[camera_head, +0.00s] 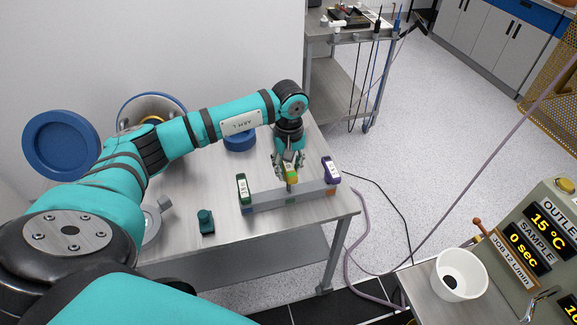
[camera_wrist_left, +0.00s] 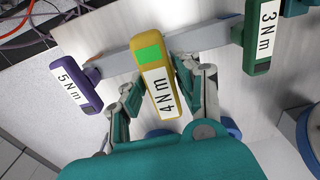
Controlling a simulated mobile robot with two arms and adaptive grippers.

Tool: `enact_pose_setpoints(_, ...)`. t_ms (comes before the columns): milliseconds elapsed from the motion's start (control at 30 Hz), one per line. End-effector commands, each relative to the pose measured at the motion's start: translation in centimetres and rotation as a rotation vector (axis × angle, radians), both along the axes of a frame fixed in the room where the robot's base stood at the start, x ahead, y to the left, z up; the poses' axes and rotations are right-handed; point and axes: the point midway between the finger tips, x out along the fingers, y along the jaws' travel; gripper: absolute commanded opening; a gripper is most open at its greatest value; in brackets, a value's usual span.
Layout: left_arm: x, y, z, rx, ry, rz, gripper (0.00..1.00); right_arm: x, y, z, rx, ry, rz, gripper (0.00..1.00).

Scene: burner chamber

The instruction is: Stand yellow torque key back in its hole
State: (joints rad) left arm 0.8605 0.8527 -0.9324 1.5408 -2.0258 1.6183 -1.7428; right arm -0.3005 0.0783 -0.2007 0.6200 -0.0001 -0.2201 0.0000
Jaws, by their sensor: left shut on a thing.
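The yellow torque key (camera_head: 291,177), labelled 4 Nm with a green patch, is between the fingers of my left gripper (camera_head: 287,164), which is shut on it. In the left wrist view the yellow key (camera_wrist_left: 153,62) sits between the two fingers. Its shaft points down at the middle of the grey rack (camera_head: 262,202); I cannot tell whether its tip is in the hole. The green 3 Nm key (camera_head: 242,188) stands at the rack's left end and the purple 5 Nm key (camera_head: 331,170) at its right end. My right gripper is not in view.
The rack is near the metal table's front edge. A small teal knob-like part (camera_head: 206,221) is left of it, and a blue round part (camera_head: 239,140) lies behind. A white cup (camera_head: 462,272) is by the control panel at right.

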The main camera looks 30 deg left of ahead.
Motion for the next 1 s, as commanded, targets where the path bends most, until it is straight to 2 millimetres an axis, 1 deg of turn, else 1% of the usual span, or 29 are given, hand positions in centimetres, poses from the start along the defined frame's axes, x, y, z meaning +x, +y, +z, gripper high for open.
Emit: enact_pose_setpoints(1000,0.0,0.0,-3.2,0.0,-0.001,0.001,0.0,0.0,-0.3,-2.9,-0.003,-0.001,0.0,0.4)
